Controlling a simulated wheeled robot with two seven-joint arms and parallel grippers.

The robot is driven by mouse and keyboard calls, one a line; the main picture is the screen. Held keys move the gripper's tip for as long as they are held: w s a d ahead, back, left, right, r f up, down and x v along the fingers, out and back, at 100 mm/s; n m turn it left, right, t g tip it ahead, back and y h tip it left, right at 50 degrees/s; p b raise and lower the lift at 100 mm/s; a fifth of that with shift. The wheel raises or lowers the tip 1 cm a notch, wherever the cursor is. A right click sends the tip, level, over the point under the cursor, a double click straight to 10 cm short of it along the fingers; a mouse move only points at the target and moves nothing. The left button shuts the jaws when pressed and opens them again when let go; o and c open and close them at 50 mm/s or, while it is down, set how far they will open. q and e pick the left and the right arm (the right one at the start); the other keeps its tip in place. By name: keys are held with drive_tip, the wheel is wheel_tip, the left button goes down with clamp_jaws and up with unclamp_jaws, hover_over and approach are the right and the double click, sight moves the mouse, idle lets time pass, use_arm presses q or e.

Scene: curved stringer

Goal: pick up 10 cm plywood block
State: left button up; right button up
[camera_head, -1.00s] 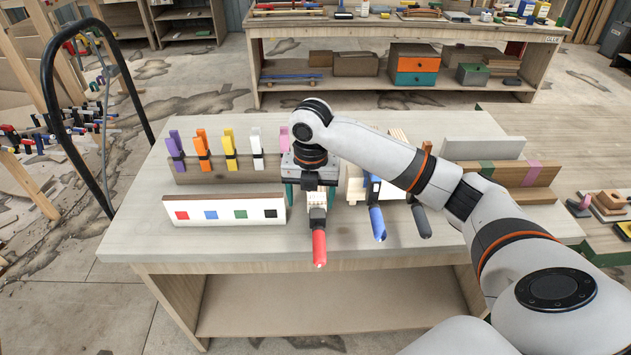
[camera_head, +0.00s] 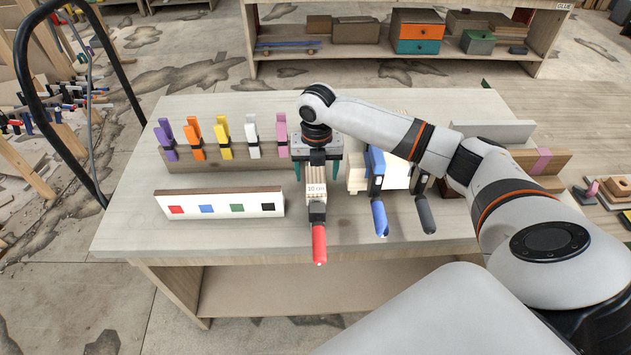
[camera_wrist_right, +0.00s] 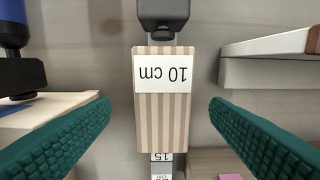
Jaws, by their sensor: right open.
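The 10 cm plywood block (camera_head: 316,190) has a striped layered face and a white "10 cm" label. It sits at a clamp with a red handle (camera_head: 319,244), near the table's front. The block (camera_wrist_right: 163,118) also shows in the right wrist view, its label upside down. My right gripper (camera_head: 316,172) is open, just behind the block in the head view. In the right wrist view its two teal fingers (camera_wrist_right: 160,104) stand one on each side of the block, with gaps on both sides. Whether the fingers reach the block's height is unclear. My left gripper is not in view.
Clamps with a blue handle (camera_head: 380,217) and a dark handle (camera_head: 425,214) stand close on the right. A white board with coloured squares (camera_head: 222,204) lies to the left. Behind it, several coloured clamps sit on a wooden rail (camera_head: 230,160). The front left table top is clear.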

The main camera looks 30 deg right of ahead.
sight(315, 180)
drive_tip(key=shift+w+f+p, duration=0.15)
drive_tip(key=shift+f+p, duration=0.5)
drive_tip(key=shift+f, duration=1.45)
drive_tip(key=shift+c, duration=0.5)
drive_tip(key=c, duration=1)
drive_tip(key=shift+r, duration=0.1)
